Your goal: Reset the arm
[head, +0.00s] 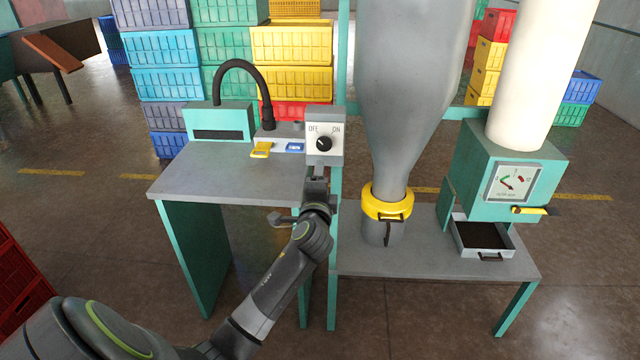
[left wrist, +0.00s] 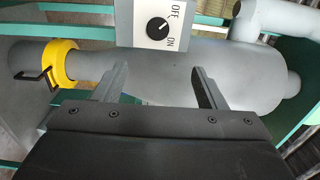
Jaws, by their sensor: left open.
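My left arm comes in from the left in the head view. Its gripper (head: 315,180) is just below the white switch box (head: 324,157), in front of the machine's post. The left wrist view shows the left gripper (left wrist: 158,78) open, with nothing between its fingers. The switch box (left wrist: 154,36) with its black knob (left wrist: 157,28) lies just beyond the fingertips there, apart from them. The knob also shows in the head view (head: 323,144), between the OFF and ON labels. My right gripper is in neither view.
A grey hopper (head: 405,80) with a yellow clamp ring (head: 387,203) stands right of the switch box. Further right is a green gauge box (head: 470,170) above a drawer (head: 482,240). A grey table (head: 215,180) is at left. Stacked crates (head: 290,50) stand behind.

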